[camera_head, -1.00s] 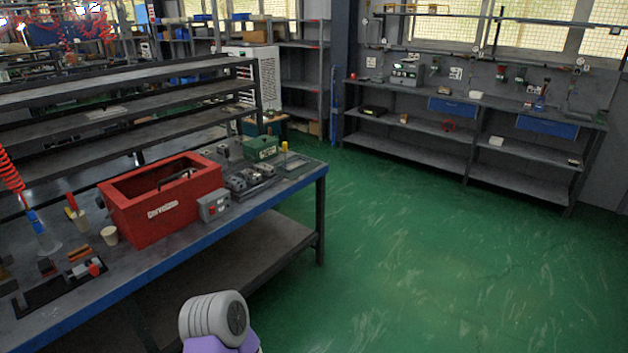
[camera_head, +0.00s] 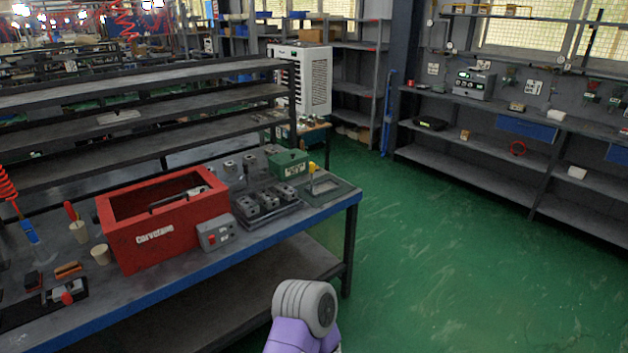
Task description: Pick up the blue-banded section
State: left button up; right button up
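Several grey valve blocks (camera_head: 268,201) sit in a dark tray on the workbench, right of the red toolbox. More small grey pieces stand just behind them. A grey block with a red part (camera_head: 67,292) lies in a dark fixture at the bench's left end. I cannot make out a blue band on any of these pieces. Neither of my grippers is in view. A grey and purple part of my own arm shows at the bottom centre, in front of the bench.
The workbench (camera_head: 190,258) has a blue front edge and a lower shelf. On it stand a red toolbox (camera_head: 155,240), a grey control box (camera_head: 215,234), a green box (camera_head: 288,163) and a pale cup (camera_head: 101,254). Dark shelving rises behind. Green floor (camera_head: 430,270) is clear on the right.

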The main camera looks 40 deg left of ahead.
aim_at(285, 191)
jog(key=u, duration=0.3)
jog(key=i, duration=1.85)
jog(key=u, duration=1.9)
jog(key=i, duration=0.85)
jog(key=u, duration=0.8)
